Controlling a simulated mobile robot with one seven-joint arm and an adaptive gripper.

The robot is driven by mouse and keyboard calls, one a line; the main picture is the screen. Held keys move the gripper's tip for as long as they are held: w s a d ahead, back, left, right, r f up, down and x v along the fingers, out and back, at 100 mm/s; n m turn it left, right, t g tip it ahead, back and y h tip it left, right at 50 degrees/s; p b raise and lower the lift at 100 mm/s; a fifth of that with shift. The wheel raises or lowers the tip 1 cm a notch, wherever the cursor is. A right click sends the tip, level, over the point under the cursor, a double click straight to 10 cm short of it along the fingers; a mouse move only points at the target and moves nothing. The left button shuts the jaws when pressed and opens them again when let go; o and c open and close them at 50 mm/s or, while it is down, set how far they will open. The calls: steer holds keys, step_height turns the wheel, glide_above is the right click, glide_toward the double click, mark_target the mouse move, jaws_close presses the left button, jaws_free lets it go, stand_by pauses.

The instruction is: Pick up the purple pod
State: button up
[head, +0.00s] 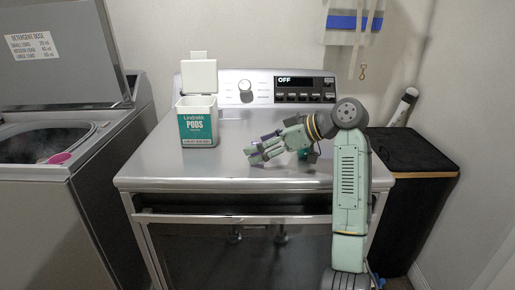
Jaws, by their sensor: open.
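My gripper (257,157) is open over the grey top of the appliance on the right, at the end of my pale green arm that comes in from the right. It points left and is low, close to the surface. Small purple patches show at the fingers, but I cannot tell whether they are the purple pod or parts of the gripper. No purple pod shows clearly apart from the gripper. A white and teal pods container (198,128) stands upright to the left of the gripper with its lid raised.
The flat metal top (160,172) is mostly clear in front of the container. A control panel (290,88) rises at the back. An open top-load washer (45,140) stands at left, with a pink item (60,158) at its rim. A black hamper (415,160) stands at right.

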steer(key=shift+c, duration=0.3)
steer(key=c, duration=1)
steer(key=shift+r, duration=0.1)
